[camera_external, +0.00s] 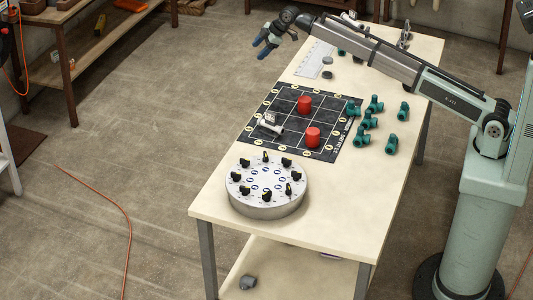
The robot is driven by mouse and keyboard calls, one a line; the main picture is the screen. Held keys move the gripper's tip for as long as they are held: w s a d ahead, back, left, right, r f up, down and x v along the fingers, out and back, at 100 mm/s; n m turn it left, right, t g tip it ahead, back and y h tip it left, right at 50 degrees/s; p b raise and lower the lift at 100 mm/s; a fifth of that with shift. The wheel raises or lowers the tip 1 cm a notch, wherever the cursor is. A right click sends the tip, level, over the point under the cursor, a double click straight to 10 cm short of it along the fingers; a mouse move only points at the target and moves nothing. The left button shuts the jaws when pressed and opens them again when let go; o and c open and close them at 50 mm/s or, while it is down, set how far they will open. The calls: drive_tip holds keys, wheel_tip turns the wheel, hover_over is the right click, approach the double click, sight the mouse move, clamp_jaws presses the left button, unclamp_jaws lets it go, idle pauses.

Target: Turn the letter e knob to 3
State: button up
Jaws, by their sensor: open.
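A round grey dial plate (266,210) sits at the near left end of the table, with several black knobs in a ring around its top. The letters and numbers beside the knobs are too small to read, so I cannot tell which knob is letter e or where it points. My gripper (261,52) is open and empty. It hangs high near the far left edge of the table, well apart from the dial plate.
A black grid mat (288,97) lies mid-table with a red cylinder (305,104), another red cylinder (313,137) and a white-grey fitting (270,124). Several teal pipe fittings (391,144) stand to its right. A white ruled sheet (314,59) lies behind. The near right tabletop (335,205) is clear.

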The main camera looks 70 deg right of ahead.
drive_tip(key=s+a+n+g+y, duration=0.1)
drive_tip(key=s+a+n+g, duration=0.1)
drive_tip(key=a, duration=1)
drive_tip(key=s+a+n+g+y, duration=0.1)
drive_tip(key=s+a+n+y, duration=0.1)
drive_tip(key=a, duration=1)
drive_tip(key=n+g, duration=0.4)
drive_tip(key=n, duration=0.1)
approach(245, 159)
drive_tip(key=shift+y, duration=0.3)
drive_tip(key=x, duration=0.8)
drive_tip(key=shift+d+f, duration=0.1)
drive_tip(key=shift+f, duration=0.35)
drive_tip(key=c, duration=1.1)
